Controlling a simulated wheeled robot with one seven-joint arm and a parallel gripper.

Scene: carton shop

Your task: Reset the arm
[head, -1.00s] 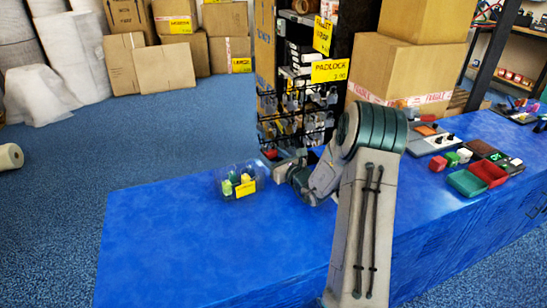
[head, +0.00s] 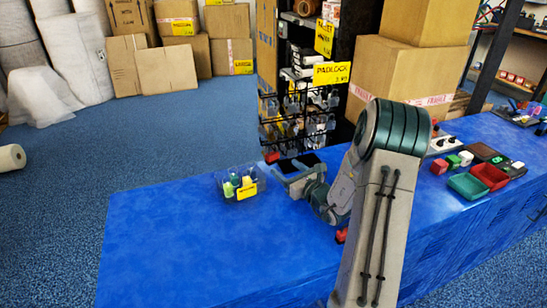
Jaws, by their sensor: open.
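My arm reaches over the blue counter (head: 190,235) from the near side. My gripper (head: 279,170) is open, low over the counter near its back edge, with its jaws pointing left. I see nothing held between the jaws. A clear bin (head: 222,187) with small green, yellow and pale items and a yellow label stands just left of my gripper, apart from it. A dark flat object (head: 303,160) shows behind my gripper. Part of the counter is hidden behind my arm.
A black rack (head: 292,130) with hanging goods and a padlock sign stands behind the counter. Cartons (head: 395,68) are stacked behind. Green (head: 468,186) and red (head: 489,176) trays sit at right. A small red object (head: 341,236) is beside my arm. The counter's left is clear.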

